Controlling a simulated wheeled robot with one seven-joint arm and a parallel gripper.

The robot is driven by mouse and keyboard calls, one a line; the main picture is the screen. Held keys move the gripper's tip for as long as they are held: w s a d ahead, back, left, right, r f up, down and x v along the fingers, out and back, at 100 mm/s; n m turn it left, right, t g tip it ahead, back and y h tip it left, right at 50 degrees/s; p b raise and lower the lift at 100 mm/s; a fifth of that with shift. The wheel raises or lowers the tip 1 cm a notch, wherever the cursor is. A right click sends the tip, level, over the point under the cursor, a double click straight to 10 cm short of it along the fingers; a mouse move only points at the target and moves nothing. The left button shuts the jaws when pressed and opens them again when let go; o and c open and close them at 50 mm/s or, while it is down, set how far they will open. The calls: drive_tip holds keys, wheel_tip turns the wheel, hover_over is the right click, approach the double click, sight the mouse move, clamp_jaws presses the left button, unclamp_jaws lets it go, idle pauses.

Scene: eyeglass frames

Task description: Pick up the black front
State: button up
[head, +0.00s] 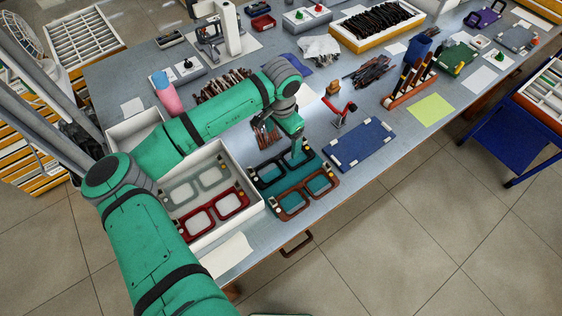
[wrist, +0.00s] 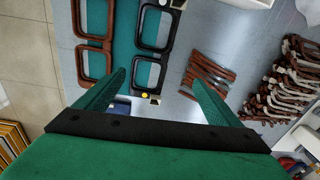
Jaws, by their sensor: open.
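The black front (head: 284,168) lies on the teal mat, next to a brown front (head: 306,191). In the wrist view the black front (wrist: 151,54) shows two rounded openings with teal behind them, and the brown front (wrist: 95,42) lies to its left. My gripper (head: 298,152) points down over the black front in the head view, partly covering its far end. In the wrist view my gripper (wrist: 158,82) is open, with one green finger on each side of the black front's near end. Nothing is held. Whether the fingers touch the front cannot be told.
A white tray (head: 234,232) with a red front (head: 216,215) and a pale front stands left of the mat. A bundle of brown pieces (wrist: 210,75) lies right of the black front in the wrist view. A blue board (head: 360,146) and small red tool (head: 342,112) lie to the right.

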sight(289, 161)
drive_tip(key=shift+m+g, duration=0.4)
drive_tip(key=f, duration=0.3)
drive_tip(key=d+f, duration=0.1)
drive_tip(key=f, duration=0.2)
drive_tip(key=d+f, duration=0.1)
drive_tip(key=f, duration=0.3)
drive_tip(key=shift+s+d, duration=0.15)
drive_tip(key=shift+d, duration=0.05)
drive_tip(key=c, duration=1.2)
drive_tip(key=shift+r, duration=0.1)
